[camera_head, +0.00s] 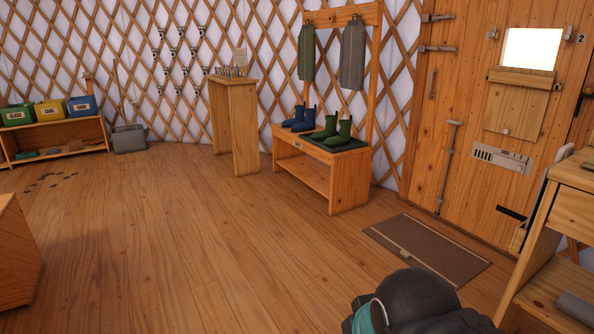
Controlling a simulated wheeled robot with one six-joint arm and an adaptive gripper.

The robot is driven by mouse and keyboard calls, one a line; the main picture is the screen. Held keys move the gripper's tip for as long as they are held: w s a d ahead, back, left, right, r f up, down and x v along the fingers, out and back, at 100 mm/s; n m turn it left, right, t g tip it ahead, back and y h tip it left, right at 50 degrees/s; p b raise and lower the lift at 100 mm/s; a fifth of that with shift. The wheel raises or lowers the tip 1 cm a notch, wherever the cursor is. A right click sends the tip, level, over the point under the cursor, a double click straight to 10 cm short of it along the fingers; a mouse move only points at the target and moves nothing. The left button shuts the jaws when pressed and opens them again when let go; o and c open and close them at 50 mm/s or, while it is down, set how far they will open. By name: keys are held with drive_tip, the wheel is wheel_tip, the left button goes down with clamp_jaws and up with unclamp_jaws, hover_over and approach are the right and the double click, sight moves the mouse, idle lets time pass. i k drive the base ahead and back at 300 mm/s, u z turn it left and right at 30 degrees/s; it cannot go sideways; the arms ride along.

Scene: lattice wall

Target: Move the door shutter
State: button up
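The door (470,90) is a wooden plank door at the right of the view. A square wooden shutter panel (515,112) with a small round knob sits on it, below a bright window opening (532,48). The window pane is uncovered. A wooden ledge (524,81) crosses the top of the panel. A dark grey rounded part of my arm with a teal ring shows at the bottom edge, well apart from the door. My gripper's fingers are not in view.
A brown mat (427,249) lies before the door. A wooden desk (560,215) stands at the right edge. A bench (320,165) with boots and a narrow table (235,120) stand along the lattice wall. The middle floor (180,230) is clear.

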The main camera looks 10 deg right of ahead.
sight(517, 111)
drive_tip(key=z, duration=0.25)
drive_tip(key=i, duration=2.05)
drive_tip(key=z, duration=1.35)
drive_tip(key=i, duration=1.6)
drive_tip(key=z, duration=0.75)
